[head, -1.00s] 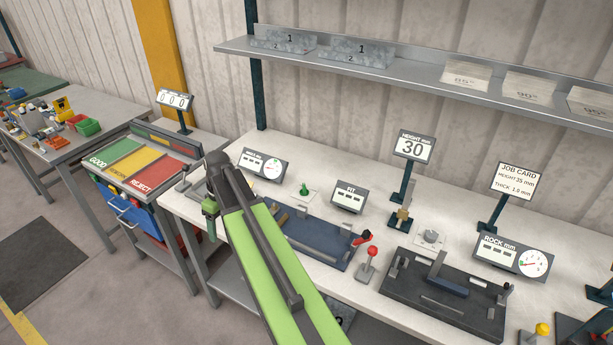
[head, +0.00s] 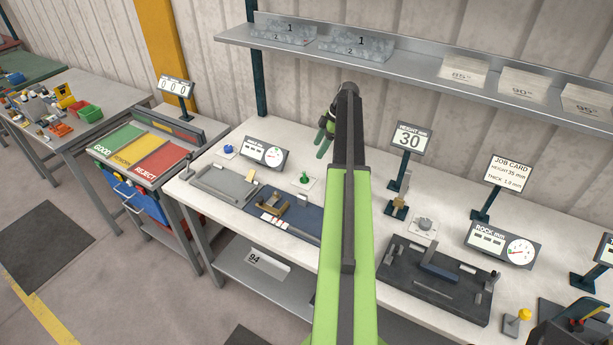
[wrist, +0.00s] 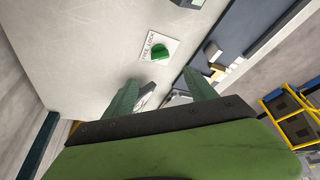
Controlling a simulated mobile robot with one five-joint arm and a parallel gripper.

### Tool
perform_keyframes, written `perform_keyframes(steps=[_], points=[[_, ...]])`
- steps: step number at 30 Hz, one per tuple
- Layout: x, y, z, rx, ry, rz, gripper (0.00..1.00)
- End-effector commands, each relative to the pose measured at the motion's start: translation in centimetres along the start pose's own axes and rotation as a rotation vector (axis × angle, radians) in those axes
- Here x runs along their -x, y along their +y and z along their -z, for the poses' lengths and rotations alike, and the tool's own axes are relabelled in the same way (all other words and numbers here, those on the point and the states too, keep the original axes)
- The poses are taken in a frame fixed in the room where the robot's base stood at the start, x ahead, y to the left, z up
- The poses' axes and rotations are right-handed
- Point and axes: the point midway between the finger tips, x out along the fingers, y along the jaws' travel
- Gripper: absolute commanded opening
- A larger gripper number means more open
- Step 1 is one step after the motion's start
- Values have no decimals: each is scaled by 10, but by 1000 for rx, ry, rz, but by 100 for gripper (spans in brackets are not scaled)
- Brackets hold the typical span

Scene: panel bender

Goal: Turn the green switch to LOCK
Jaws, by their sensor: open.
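The green switch (head: 305,179) stands on a small white plate on the bench, in front of the dial gauge display. In the wrist view the green switch (wrist: 161,53) sits on its white plate, with lettering that includes LOCK beside the knob. Which mark the knob points to is too small to tell. My gripper (head: 324,136) is raised to the right of the switch in the head view, apart from it. In the wrist view my gripper (wrist: 160,78) is open and empty, its two green fingers spread, with the switch beyond the gap between them.
A blue fixture (head: 280,212) lies in front of the switch, and a blue knob (head: 228,149) stands to its left. The dial display (head: 264,153) is behind. A long shelf (head: 400,65) runs above the bench. The HEIGHT sign (head: 410,139) stands to the right of my arm.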

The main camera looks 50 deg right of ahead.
Motion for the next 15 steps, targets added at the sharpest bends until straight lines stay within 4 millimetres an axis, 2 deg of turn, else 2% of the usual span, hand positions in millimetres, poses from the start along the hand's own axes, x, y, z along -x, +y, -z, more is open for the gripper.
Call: perform_keyframes(steps=[1, 15], points=[[-20, 0, -4, 0, 0, 0, 65], [-124, 0, -4, 1, 0, 0, 65]])
